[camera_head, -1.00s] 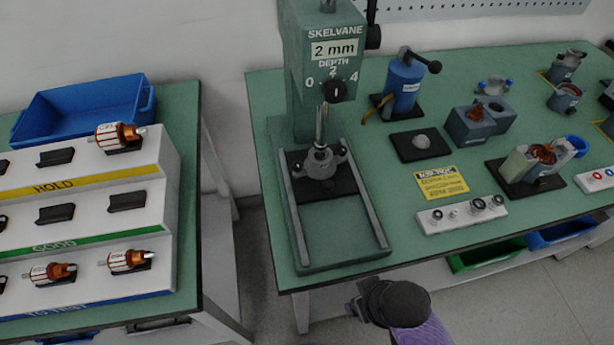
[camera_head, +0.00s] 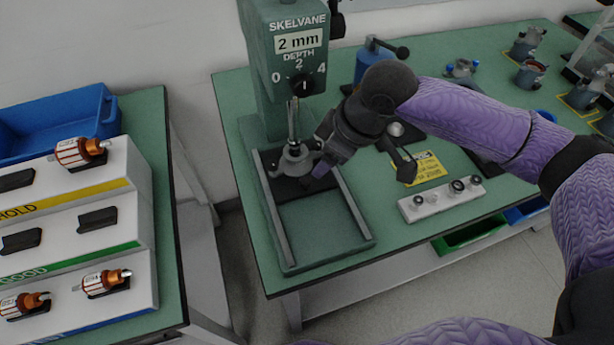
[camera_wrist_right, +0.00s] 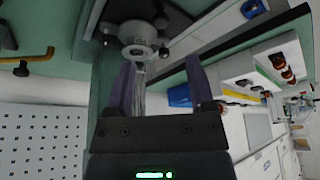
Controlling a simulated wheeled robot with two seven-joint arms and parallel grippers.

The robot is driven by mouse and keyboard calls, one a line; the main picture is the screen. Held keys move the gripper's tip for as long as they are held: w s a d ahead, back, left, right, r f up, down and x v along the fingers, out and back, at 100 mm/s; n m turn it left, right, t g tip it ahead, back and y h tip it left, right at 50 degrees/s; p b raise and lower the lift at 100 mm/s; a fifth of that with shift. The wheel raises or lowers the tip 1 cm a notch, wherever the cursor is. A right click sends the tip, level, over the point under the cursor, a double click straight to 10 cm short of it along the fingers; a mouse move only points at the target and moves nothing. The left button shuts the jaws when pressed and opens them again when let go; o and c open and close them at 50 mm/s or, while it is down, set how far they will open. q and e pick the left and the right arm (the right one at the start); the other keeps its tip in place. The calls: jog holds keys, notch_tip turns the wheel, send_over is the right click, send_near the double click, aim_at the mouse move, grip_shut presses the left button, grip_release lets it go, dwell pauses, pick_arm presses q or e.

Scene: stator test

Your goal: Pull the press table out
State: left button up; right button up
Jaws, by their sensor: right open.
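The green press (camera_head: 285,70) marked SKELVANE stands on the middle bench. Its press table is a dark plate (camera_head: 312,187) bearing a grey round fixture (camera_head: 296,163) with side knobs, at the back of the two rails, below the ram. My right gripper (camera_head: 322,160) is just right of the fixture in the head view, its fingers pointing at it. Whether a finger touches the fixture is unclear. My left gripper is not in view.
The front of the press base (camera_head: 322,235) between the rails is clear. Right of it are a white strip (camera_head: 418,205) with round parts and a yellow label (camera_head: 428,168). A stepped white rack (camera_head: 120,218) with several rotors and a blue bin (camera_head: 60,125) are on the left.

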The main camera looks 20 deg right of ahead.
aim_at(307, 181)
jog(key=b+x, duration=0.3)
jog(key=x, duration=0.6)
jog(key=shift+f+b, duration=0.1)
jog(key=shift+b, duration=0.3)
jog(key=shift+w+a+f, duration=0.1)
jog(key=shift+a+f, duration=0.05)
jog(key=shift+f, duration=0.05)
grip_shut()
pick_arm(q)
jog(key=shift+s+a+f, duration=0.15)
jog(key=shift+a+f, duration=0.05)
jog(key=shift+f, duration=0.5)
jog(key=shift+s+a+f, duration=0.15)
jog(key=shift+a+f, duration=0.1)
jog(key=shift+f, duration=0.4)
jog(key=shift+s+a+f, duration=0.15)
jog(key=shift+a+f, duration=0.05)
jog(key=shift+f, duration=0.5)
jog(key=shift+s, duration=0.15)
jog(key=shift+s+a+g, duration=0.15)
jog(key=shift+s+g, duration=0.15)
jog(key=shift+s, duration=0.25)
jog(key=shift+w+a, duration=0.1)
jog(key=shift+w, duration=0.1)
